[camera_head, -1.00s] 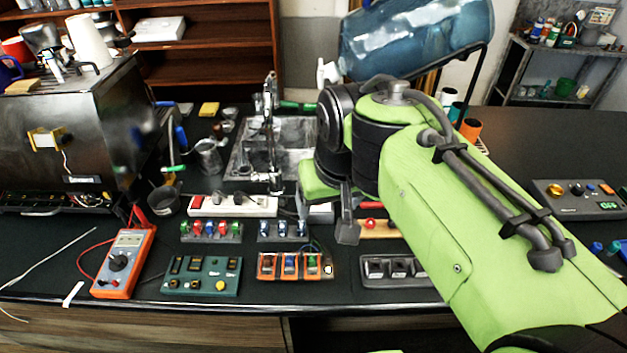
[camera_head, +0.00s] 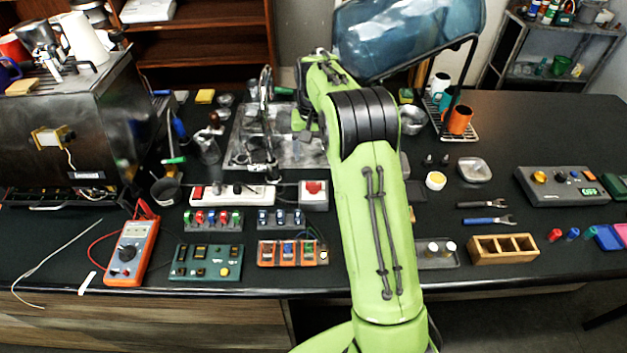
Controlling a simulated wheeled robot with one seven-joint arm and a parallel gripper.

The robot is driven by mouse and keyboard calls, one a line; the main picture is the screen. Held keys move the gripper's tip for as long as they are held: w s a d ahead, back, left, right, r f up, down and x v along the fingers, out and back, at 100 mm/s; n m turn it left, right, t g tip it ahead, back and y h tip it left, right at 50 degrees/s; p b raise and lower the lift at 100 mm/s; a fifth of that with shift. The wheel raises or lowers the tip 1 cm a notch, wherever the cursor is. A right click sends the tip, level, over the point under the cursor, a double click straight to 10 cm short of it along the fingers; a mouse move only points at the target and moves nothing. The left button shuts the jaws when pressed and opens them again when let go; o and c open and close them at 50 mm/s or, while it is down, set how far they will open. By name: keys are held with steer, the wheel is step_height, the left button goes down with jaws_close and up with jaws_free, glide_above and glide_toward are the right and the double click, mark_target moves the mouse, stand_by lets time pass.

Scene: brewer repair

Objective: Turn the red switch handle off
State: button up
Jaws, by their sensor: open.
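A red handle (camera_head: 314,187) sits on a small pale grey box (camera_head: 314,202) at the right end of the white power strip, near the middle of the bench. The handle is too small to tell its exact setting. My arm reaches over the bench just right of the box. My gripper (camera_head: 304,136) is partly seen beyond the box, above the sink's right side, apart from the handle. It is open, and I see nothing held in it.
The power strip (camera_head: 232,195) has its own red switch (camera_head: 198,192) at the left. Switch blocks (camera_head: 214,221) and an orange terminal block (camera_head: 286,254) lie in front. A sink (camera_head: 245,150) is behind.

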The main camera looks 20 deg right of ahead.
mark_target(313, 183)
step_height(313, 183, down, 12)
steer(key=shift+w+f, duration=0.1)
steer(key=shift+f, duration=0.05)
steer(key=c, duration=1.1)
steer(key=shift+o, duration=0.2)
